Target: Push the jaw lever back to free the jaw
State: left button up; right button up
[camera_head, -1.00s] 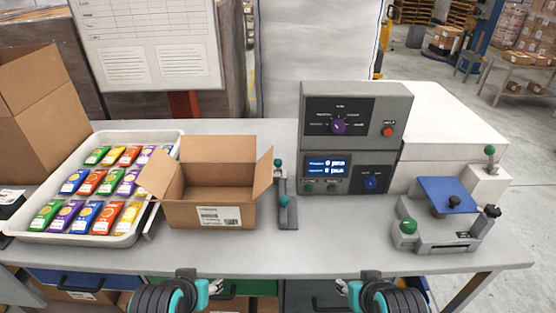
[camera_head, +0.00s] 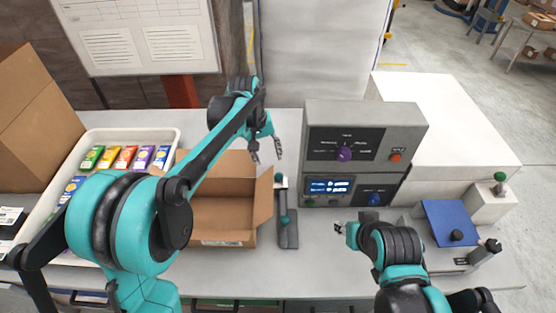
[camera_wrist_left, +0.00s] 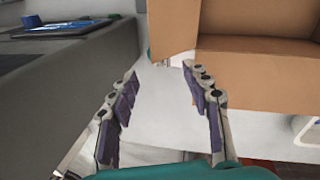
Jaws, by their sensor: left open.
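A slim grey fixture (camera_head: 289,236) stands on the bench between the open carton and the console. It has a teal-knobbed lever (camera_head: 284,219); I cannot tell for sure whether this is the jaw lever. My left gripper (camera_head: 266,152) is open and empty, pointing down above the bench behind the fixture. In the left wrist view its fingers (camera_wrist_left: 159,70) are spread over pale bench, with nothing clear between them. My right gripper (camera_head: 341,228) is low in front of the console; its fingers are too small to read.
The open carton (camera_head: 222,219) is left of the fixture, partly behind my left arm. The grey console (camera_head: 416,130) rises at right. A blue-plated device (camera_head: 446,219) with knobs is farther right. A white tray (camera_head: 132,136) of coloured packets lies left.

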aim_at(278, 174)
pick_arm(q)
jog(key=d+f+b, duration=0.1)
jog(key=f, duration=0.3)
jog(key=w+d+f+b, duration=0.1)
jog(key=f, duration=0.3)
jog(key=w+d+f+b, duration=0.1)
jog(key=f, duration=0.3)
jog(key=shift+d+f, duration=0.1)
jog(key=shift+f, duration=0.15)
grip_shut()
